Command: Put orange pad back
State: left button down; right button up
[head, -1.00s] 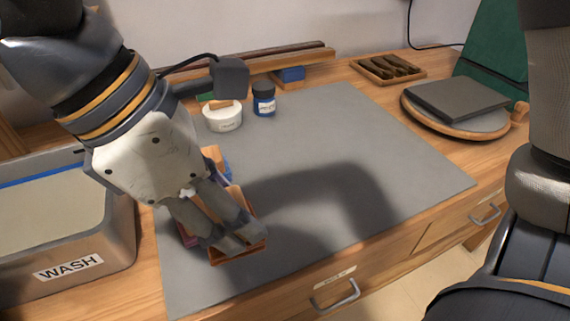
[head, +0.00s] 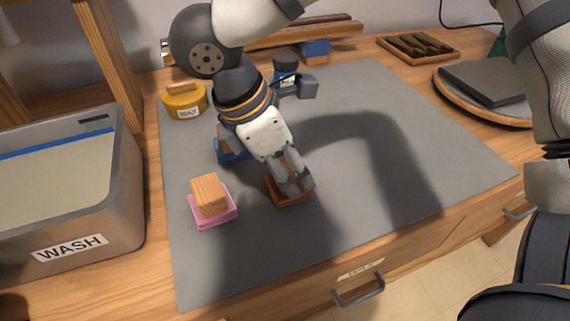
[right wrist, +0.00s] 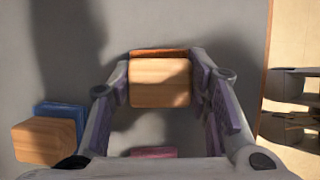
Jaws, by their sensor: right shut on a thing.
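The orange pad (head: 289,198) has a wooden block on top and is at the grey mat, right of the pink and blue pads. My right gripper (head: 295,187) comes down from above with its fingers on both sides of that block and is shut on it. In the right wrist view the wooden block (right wrist: 160,82) sits between the fingers (right wrist: 160,95), with an orange edge (right wrist: 158,53) beyond it. The pad looks level and at or just above the mat; I cannot tell if it touches. My left gripper is not in view.
The wash basin (head: 130,190) stands left. The mat's right part is clear.

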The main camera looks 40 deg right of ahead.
jog(key=shift+r, duration=0.15)
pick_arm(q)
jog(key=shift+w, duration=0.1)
pick_arm(e)
jog(key=shift+f, duration=0.2)
jog(key=o, duration=1)
jog(key=shift+r, duration=0.1)
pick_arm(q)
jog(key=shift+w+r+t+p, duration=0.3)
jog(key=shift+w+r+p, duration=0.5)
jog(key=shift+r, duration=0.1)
pick_arm(e)
jog(key=v, duration=1.2)
jog(key=shift+r, duration=0.1)
